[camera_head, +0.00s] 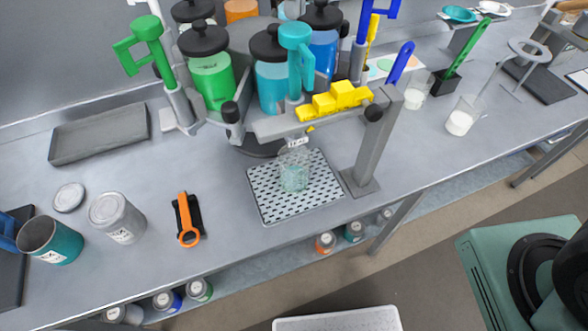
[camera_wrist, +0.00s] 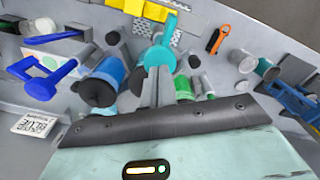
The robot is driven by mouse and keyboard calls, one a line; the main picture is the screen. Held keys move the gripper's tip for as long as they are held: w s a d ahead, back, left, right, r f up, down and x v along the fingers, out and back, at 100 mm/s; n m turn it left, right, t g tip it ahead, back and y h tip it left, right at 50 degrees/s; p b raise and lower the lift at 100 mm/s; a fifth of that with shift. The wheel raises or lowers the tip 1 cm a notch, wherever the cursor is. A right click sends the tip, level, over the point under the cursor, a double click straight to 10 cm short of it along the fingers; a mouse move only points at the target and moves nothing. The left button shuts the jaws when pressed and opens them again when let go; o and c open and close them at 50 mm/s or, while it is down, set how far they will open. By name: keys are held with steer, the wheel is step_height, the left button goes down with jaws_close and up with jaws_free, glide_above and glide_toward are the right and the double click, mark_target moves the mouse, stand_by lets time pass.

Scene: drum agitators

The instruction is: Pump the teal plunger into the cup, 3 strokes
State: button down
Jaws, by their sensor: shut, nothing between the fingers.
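The teal plunger (camera_head: 295,50) stands upright above the front of the drum rack, behind the yellow bar. It also shows in the wrist view (camera_wrist: 158,58). The clear cup (camera_head: 294,172) stands on the perforated drip tray (camera_head: 270,205), below the yellow bar, with pale teal content in it. My gripper (camera_wrist: 157,80) shows in the wrist view, shut and empty. Its fingertips point toward the teal plunger; I cannot tell whether they touch it. In the head view my gripper does not show.
A green plunger (camera_head: 147,42) and a blue plunger (camera_head: 366,22) flank the teal one. Drums with black lids, such as the green drum (camera_head: 211,80), stand behind. A grey post (camera_head: 378,135) stands right of the cup. An orange-handled tool (camera_head: 186,220) lies at left front.

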mark_target(295, 28)
steer(key=shift+f, duration=0.2)
steer(key=shift+f+b, duration=1.85)
steer(key=shift+f, duration=1.05)
steer(key=shift+r, duration=0.1)
steer(key=shift+r+p, duration=2.8)
steer(key=shift+r, duration=0.2)
steer(key=shift+r, duration=0.1)
step_height(295, 28, up, 6)
steer(key=p, duration=0.5)
